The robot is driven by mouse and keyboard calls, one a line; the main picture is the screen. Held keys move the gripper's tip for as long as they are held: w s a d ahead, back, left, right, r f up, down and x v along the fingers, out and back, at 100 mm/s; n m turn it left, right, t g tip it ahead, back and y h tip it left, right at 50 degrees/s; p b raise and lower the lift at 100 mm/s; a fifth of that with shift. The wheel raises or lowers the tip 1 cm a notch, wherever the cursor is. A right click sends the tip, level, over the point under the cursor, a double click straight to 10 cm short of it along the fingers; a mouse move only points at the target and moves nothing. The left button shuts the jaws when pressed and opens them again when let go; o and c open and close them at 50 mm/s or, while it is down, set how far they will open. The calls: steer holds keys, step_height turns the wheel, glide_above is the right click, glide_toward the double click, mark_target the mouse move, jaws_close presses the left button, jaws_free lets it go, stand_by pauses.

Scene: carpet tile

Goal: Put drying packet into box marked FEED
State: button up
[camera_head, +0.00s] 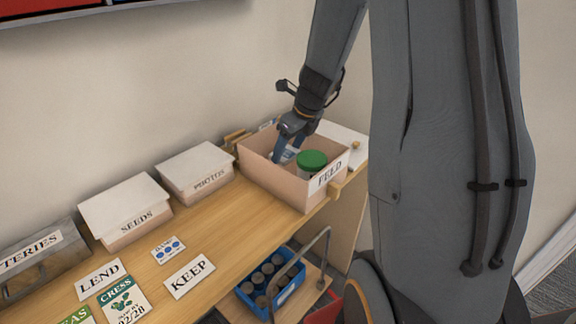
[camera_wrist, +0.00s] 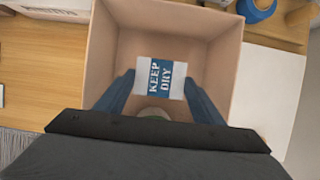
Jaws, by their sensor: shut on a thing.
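The drying packet (camera_wrist: 161,78) is white and blue and reads KEEP DRY in the wrist view. My gripper (camera_wrist: 160,88) is shut on it, with one blue finger at each side. In the head view my gripper (camera_head: 283,150) reaches down into the open box marked FEED (camera_head: 328,174), and the packet (camera_head: 289,154) shows partly beside the fingers. In the wrist view the packet is over the inside of the box (camera_wrist: 101,50). I cannot tell whether the packet touches the box floor. A jar with a green lid (camera_head: 312,160) stands inside the box.
Closed boxes marked SEEDS (camera_head: 125,205) and PHOTOS (camera_head: 196,168) stand left along the wall. Cards marked LEND (camera_head: 100,280) and KEEP (camera_head: 190,275) lie on the wooden bench (camera_head: 225,220). A blue crate of cans (camera_head: 270,283) sits on a lower trolley at the front.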

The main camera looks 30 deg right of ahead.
mark_target(292, 155)
steer(key=shift+d+f+b, duration=0.1)
steer(key=shift+f+b, duration=0.2)
steer(key=shift+f, duration=2.35)
steer(key=shift+f, duration=0.1)
steer(key=o, duration=1)
steer(key=shift+s+r, duration=0.1)
steer(key=shift+r, duration=0.35)
steer(key=v, duration=1.1)
steer(key=shift+s+r, duration=0.15)
steer(key=shift+s, duration=0.1)
